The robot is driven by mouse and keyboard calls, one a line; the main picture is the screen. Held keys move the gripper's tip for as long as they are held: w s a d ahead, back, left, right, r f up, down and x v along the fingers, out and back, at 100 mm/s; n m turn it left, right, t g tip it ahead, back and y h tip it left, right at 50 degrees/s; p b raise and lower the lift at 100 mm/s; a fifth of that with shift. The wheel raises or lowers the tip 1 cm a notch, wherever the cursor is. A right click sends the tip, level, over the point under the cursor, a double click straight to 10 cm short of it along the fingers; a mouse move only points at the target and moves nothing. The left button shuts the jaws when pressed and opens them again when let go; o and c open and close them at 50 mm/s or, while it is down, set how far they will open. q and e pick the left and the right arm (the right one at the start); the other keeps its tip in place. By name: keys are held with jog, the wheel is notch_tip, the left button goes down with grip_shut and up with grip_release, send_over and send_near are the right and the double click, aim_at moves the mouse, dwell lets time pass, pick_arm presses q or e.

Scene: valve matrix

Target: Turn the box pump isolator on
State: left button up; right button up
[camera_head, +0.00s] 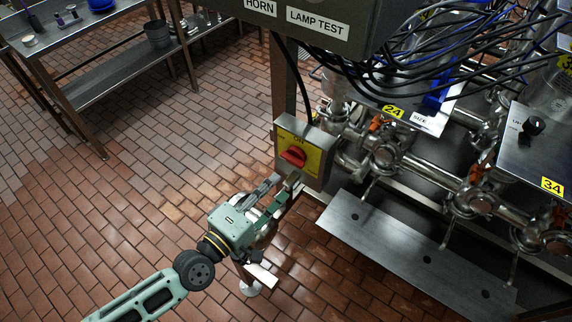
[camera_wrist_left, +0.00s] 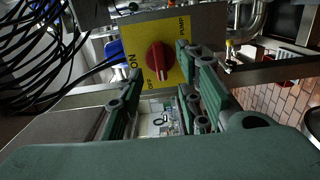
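The box pump isolator is a grey box with a yellow plate (camera_head: 314,155) and a round red knob (camera_head: 293,157). It hangs on a post in the middle of the head view. In the left wrist view the red knob (camera_wrist_left: 160,56) faces me, with "ON", "OFF" and "PUMP" lettering around it; a pale mark shows at its lower edge. My left gripper (camera_head: 281,186) is open and empty, just below the knob in the head view. In the wrist view its fingers lie left and right of the knob, apparently short of it. My right gripper is not in view.
A grey panel labelled "LAMP TEST" (camera_head: 318,23) overhangs the isolator, with black cables beside it. Pipes and valves (camera_head: 385,156) fill the right side, above a flat metal plate (camera_head: 400,245). A metal bench (camera_head: 100,75) stands far left. Tiled floor at left is clear.

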aim_at(290, 163)
pick_arm(q)
jog(key=shift+n+t, duration=0.3)
jog(key=x, duration=0.2)
jog(key=p+x, duration=0.1)
jog(key=x, duration=0.4)
jog(key=shift+w+a+f+p, duration=0.1)
jog(key=shift+w+a+p, duration=0.15)
jog(key=shift+w, duration=0.35)
jog(key=shift+c, duration=0.6)
grip_shut()
